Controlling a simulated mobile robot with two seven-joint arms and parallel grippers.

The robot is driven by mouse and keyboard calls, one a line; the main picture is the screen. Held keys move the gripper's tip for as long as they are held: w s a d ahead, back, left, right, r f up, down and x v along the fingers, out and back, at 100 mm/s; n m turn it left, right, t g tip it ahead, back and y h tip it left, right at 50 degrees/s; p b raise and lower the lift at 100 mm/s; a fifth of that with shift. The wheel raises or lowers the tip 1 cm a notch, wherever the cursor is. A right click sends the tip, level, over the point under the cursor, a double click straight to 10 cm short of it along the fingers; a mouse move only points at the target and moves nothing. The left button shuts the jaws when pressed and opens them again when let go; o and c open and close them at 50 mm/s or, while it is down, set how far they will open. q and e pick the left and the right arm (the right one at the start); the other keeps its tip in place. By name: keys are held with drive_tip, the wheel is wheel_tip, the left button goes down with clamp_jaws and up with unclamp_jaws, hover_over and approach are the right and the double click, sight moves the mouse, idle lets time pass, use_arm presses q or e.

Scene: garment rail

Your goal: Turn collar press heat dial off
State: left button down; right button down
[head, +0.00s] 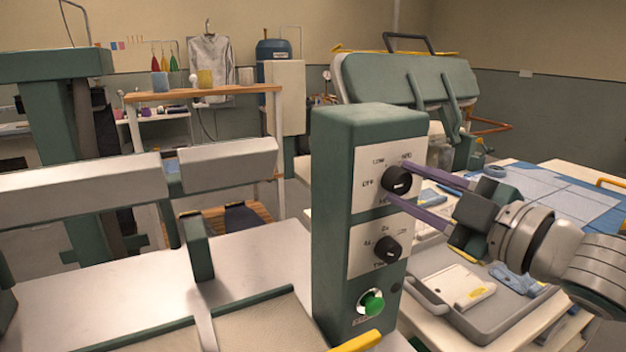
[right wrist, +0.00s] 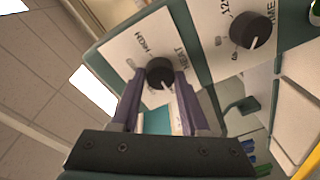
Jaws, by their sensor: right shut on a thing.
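The green control box (head: 334,180) of the collar press stands in the middle of the head view. Its upper white plate carries the black heat dial (head: 397,181), with OFF, LOW and MED marks readable around it. My right gripper (head: 400,188) comes in from the right, its purple fingers reaching the heat dial. In the right wrist view the heat dial (right wrist: 159,73) sits between the two fingertips (right wrist: 160,80), and the gripper is shut on it. The dial's pointer is hard to make out. My left gripper is not in view.
Below the heat dial are a black time dial (head: 387,248) and a green button (head: 371,302). The time dial also shows in the right wrist view (right wrist: 251,30). A grey tray (head: 440,309) with cloths lies on the table at right. The press bed (head: 100,290) extends left.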

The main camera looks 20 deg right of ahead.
idle(0.4)
drive_tip(key=shift+c, duration=2)
unclamp_jaws()
drive_tip(key=shift+s, duration=0.1)
drive_tip(key=s+d+b, duration=0.1)
drive_tip(key=s+d, duration=0.1)
drive_tip(key=s, duration=0.7)
drive_tip(key=shift+s, duration=0.3)
